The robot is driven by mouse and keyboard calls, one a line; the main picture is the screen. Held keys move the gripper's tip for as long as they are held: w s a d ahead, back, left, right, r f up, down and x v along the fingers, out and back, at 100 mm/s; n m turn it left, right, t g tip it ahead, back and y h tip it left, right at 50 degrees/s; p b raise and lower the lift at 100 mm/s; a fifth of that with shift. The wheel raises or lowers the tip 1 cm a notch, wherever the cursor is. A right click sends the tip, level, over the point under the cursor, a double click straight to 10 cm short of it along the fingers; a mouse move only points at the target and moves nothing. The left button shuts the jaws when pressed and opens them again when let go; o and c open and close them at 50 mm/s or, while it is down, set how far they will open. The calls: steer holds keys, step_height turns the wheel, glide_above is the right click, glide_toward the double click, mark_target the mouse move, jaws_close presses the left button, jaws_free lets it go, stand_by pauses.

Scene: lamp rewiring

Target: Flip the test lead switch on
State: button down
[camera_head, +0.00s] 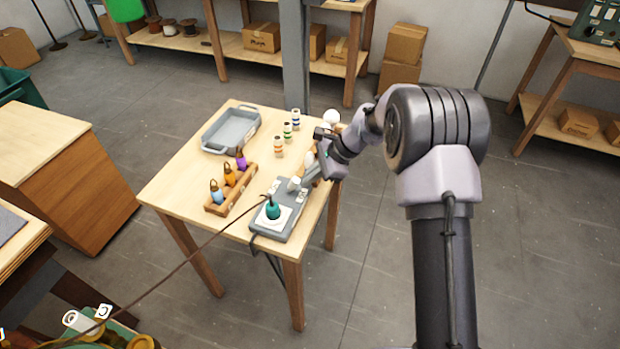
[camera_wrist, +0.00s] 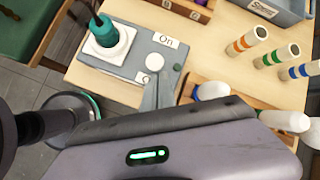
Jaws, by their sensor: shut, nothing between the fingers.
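The test lead box (camera_head: 270,232) is a grey box at the table's near right corner. A teal plug (camera_head: 273,210) stands in its white socket plate, and the plug also shows in the wrist view (camera_wrist: 104,32). A switch with a white round knob (camera_wrist: 154,62) sits on the box between an "On" label (camera_wrist: 163,40) and a second, mostly covered label (camera_wrist: 147,80). I cannot tell which way it is tilted. My gripper (camera_head: 308,178) is shut and empty, low over the box's far end. In the wrist view its fingers (camera_wrist: 162,88) are close beside the knob; contact is unclear.
Several striped tubes (camera_head: 287,131) and a grey tray (camera_head: 231,130) are farther back. A brown cord (camera_head: 190,254) runs from the plug to the lower left.

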steer(key=shift+a+r+p, duration=0.15)
steer(key=shift+r+p, duration=0.15)
steer(key=shift+p, duration=0.55)
steer(key=shift+h+p, duration=0.35)
steer(key=shift+h, duration=0.05)
steer(key=shift+w+a, duration=0.1)
steer(key=h+p, duration=0.1)
steer(key=p, duration=0.2)
steer(key=a+r+g+h+p, duration=0.1)
steer(key=p, duration=0.2)
steer(key=shift+w+a+r, duration=0.25)
steer(key=shift+r, duration=0.05)
steer(key=shift+w+a+g+h+p, duration=0.25)
steer(key=shift+a+h+p, duration=0.3)
steer(key=shift+h+p, duration=0.45)
steer(key=shift+w+a+f, duration=0.1)
steer(key=shift+a+f, duration=0.05)
steer(key=shift+a, duration=0.2)
steer(key=shift+d, duration=0.1)
